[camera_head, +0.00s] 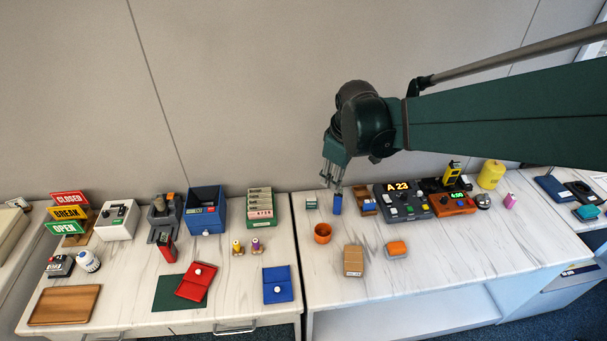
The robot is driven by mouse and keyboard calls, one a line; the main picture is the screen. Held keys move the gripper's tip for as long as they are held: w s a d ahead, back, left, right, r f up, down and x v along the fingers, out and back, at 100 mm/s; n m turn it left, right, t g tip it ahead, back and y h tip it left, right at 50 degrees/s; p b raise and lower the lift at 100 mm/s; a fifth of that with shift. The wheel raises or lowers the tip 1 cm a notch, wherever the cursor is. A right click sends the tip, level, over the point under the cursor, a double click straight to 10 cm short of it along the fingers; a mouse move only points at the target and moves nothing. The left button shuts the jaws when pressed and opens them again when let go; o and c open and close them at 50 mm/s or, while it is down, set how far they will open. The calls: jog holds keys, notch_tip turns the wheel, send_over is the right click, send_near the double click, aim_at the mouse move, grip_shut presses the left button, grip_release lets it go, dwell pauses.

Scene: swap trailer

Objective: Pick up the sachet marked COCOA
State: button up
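No lettering that reads COCOA is legible in this view, so I cannot tell which thing is the sachet. My gripper (333,187) points down above the back left of the right-hand table (440,307). A small blue upright thing (337,206) stands right below its fingertips. I cannot tell whether the fingers touch it or whether they are open or shut. A small pale and green packet-like thing (311,202) stands just left of it, its marking too small to read.
Near the gripper are a blue-and-white item in a brown holder (365,203) and a dark panel reading A 23 (402,204). An orange cup (322,233), a cardboard box (353,261) and an orange-and-grey item (397,249) stand further forward. The table's front is clear.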

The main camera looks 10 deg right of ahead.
jog(key=w+a+f+n+g, duration=0.2)
jog(key=w+f+n, duration=0.2)
jog(key=w+f, duration=0.4)
jog(key=n+g, duration=0.1)
jog(key=n, duration=0.2)
send_over(312, 199)
jog(key=f, duration=1)
jog(key=shift+s+p, duration=0.3)
jog(key=shift+s, duration=0.1)
jog(key=shift+w+f+n, duration=0.2)
jog(key=shift+f+n, duration=0.1)
jog(key=shift+f, duration=0.25)
jog(key=shift+f, duration=1.35)
jog(key=shift+w+a+f+b, duration=0.1)
jog(key=shift+f+b, duration=0.7)
jog(key=shift+f, duration=1.8)
